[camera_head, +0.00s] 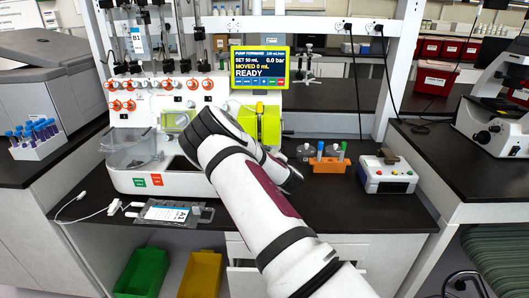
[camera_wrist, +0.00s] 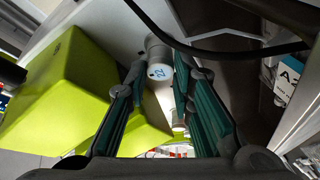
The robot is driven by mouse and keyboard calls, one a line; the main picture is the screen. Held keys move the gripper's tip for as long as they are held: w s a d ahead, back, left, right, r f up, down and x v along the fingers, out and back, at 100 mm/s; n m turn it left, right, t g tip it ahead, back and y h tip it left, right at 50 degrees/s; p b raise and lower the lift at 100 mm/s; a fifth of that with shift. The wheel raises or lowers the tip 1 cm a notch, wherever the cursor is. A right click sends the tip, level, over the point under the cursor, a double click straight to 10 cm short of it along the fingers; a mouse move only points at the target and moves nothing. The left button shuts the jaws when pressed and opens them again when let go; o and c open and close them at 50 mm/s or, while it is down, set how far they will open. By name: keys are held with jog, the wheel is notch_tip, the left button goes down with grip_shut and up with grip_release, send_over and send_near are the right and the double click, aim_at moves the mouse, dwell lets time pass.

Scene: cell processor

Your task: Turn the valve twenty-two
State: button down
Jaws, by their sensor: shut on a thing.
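Valve twenty-two (camera_wrist: 158,72) shows in the wrist view as a pale round cap marked 22, with a pale handle running down between my fingers. My gripper (camera_wrist: 160,78) has its two teal-padded fingers on either side of it and is shut on it. In the head view my arm covers the gripper and this valve. The white cell processor (camera_head: 185,182) stands on the dark bench, with several orange-knobbed valves (camera_head: 130,104) on its upper left front. Its screen (camera_head: 260,67) reads READY, MOVED 0 mL and 0.0 bar.
A yellow-green housing (camera_wrist: 75,85) is close to my left finger in the wrist view. A dark tube (camera_wrist: 215,48) crosses above the fingers. An orange rack (camera_head: 328,166) and a white control box (camera_head: 387,175) stand right of my arm. A labelled bag (camera_head: 170,212) lies in front.

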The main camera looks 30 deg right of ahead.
jog(key=shift+n, duration=0.4)
jog(key=c, duration=1.4)
grip_release()
jog(key=shift+r, duration=0.1)
